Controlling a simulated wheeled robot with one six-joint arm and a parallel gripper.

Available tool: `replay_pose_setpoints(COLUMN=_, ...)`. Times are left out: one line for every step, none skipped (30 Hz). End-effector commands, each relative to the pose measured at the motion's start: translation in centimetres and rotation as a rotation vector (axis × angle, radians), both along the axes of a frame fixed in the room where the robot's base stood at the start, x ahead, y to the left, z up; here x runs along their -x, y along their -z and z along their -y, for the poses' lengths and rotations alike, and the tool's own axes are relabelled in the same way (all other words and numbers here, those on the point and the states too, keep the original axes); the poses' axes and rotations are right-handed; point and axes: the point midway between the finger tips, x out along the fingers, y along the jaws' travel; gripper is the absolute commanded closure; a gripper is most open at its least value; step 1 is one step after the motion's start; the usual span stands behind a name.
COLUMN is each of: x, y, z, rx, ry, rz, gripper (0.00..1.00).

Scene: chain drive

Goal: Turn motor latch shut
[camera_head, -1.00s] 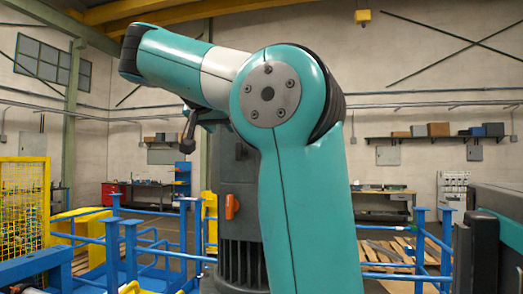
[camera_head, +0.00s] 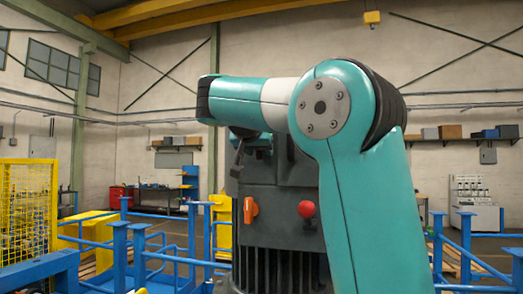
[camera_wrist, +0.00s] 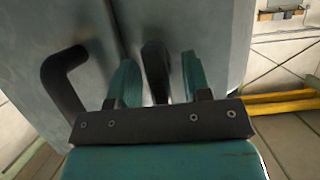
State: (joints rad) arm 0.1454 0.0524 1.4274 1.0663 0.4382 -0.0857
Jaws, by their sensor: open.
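The dark grey motor housing (camera_head: 278,190) stands at the middle of the head view, partly behind my arm. An orange latch-like handle (camera_head: 250,210) and a red round knob (camera_head: 306,209) are on its front. I cannot tell from the pictures which part is the motor latch. In the wrist view, my gripper (camera_wrist: 155,78) is open, with two teal fingers apart. A dark, upright lever-like part (camera_wrist: 156,72) shows between them; contact with the fingers cannot be told. A black bent handle (camera_wrist: 64,80) is left of the fingers, by a grey panel (camera_wrist: 215,40).
Blue railings (camera_head: 130,245) run in front of and beside the motor. A yellow mesh guard (camera_head: 28,210) stands at the left. Workbenches and shelves line the far wall. In the wrist view, yellow bars (camera_wrist: 285,102) lie at the right, away from the fingers.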

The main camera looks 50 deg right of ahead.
Motion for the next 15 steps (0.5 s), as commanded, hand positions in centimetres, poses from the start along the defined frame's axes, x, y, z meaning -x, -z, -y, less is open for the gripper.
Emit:
replay_pose_setpoints(x=0.03, y=-0.02, z=0.03, rx=0.0, ry=0.001, rz=0.0, gripper=0.55)
replay_pose_setpoints(x=0.03, y=-0.02, z=0.05, rx=0.0, ry=0.001, rz=0.0, gripper=0.55)
replay_pose_setpoints(x=0.05, y=-0.02, z=0.05, rx=0.0, ry=0.001, rz=0.0, gripper=0.58)
replay_pose_setpoints(x=0.05, y=-0.02, z=0.05, rx=0.0, ry=0.001, rz=0.0, gripper=0.65)
replay_pose_setpoints(x=0.06, y=-0.02, z=0.06, rx=0.0, ry=0.002, rz=-0.001, gripper=0.71)
replay_pose_setpoints(x=0.07, y=-0.02, z=0.06, rx=0.0, ry=0.002, rz=0.0, gripper=0.81)
replay_pose_setpoints(x=0.07, y=-0.03, z=0.07, rx=0.0, ry=0.002, rz=0.0, gripper=0.88)
replay_pose_setpoints(x=0.07, y=-0.03, z=0.07, rx=0.0, ry=0.002, rz=0.0, gripper=0.94)
replay_pose_setpoints(x=0.07, y=-0.02, z=0.06, rx=0.0, ry=0.002, rz=-0.001, gripper=1.0)
replay_pose_setpoints(x=0.07, y=-0.02, z=0.06, rx=0.0, ry=0.002, rz=0.0, gripper=1.0)
replay_pose_setpoints(x=0.08, y=-0.02, z=0.07, rx=0.0, ry=0.002, rz=0.0, gripper=1.0)
replay_pose_setpoints(x=0.08, y=-0.02, z=0.07, rx=0.0, ry=0.002, rz=0.0, gripper=1.0)
replay_pose_setpoints(x=0.08, y=-0.01, z=0.06, rx=0.0, ry=0.003, rz=0.001, gripper=1.0)
replay_pose_setpoints(x=0.09, y=0.01, z=0.06, rx=-0.001, ry=0.002, rz=0.002, gripper=1.0)
replay_pose_setpoints(x=0.09, y=0.04, z=0.05, rx=-0.002, ry=0.002, rz=0.005, gripper=1.0)
